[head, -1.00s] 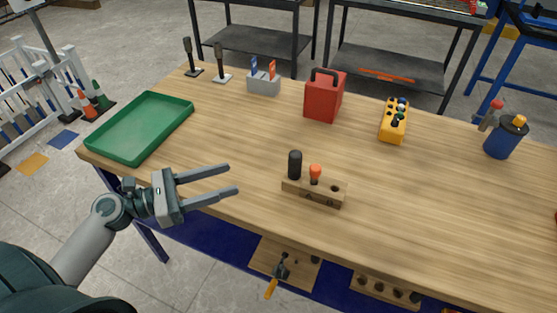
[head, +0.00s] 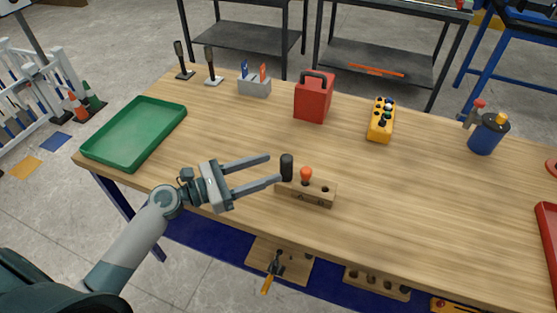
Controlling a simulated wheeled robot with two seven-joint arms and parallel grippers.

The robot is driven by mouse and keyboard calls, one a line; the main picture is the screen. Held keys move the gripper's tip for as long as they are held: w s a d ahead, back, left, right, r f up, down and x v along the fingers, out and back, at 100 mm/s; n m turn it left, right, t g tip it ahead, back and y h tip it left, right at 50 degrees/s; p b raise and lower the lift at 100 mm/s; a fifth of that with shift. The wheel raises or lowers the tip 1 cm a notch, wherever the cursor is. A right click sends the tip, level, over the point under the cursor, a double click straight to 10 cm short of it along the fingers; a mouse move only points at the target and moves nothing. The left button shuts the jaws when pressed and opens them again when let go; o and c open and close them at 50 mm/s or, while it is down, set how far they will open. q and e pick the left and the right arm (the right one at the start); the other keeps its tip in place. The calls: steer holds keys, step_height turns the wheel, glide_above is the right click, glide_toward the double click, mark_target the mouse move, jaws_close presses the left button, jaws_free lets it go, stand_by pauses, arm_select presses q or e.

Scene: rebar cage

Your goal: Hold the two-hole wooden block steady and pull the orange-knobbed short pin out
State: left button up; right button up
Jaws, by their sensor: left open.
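The short pin with the orange knob (head: 306,174) stands upright in the block. A taller black-handled pin (head: 287,167) stands at the block's left end. My left gripper (head: 274,169) is open, its two fingers pointing right toward the black handle. The fingertips are close to the black handle; I cannot tell whether they touch it. My right gripper is not in view.
A green tray (head: 96,150) lies at the left of the table. A red box (head: 313,101), a yellow control box (head: 381,124) and a blue canister (head: 485,138) stand farther back. A red tray (head: 546,232) is at the right edge. The table right of the block is clear.

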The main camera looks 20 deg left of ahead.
mark_target(281, 164)
arm_select(q)
steer(key=x, duration=0.3)
steer(key=shift+w+d+r+p, duration=0.1)
steer(key=shift+w+d+p, duration=0.05)
steer(key=shift+p, duration=0.25)
steer(key=shift+w+d, duration=0.3)
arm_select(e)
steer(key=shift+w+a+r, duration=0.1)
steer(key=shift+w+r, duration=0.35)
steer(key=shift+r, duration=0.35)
arm_select(q)
steer(key=shift+c, duration=0.3)
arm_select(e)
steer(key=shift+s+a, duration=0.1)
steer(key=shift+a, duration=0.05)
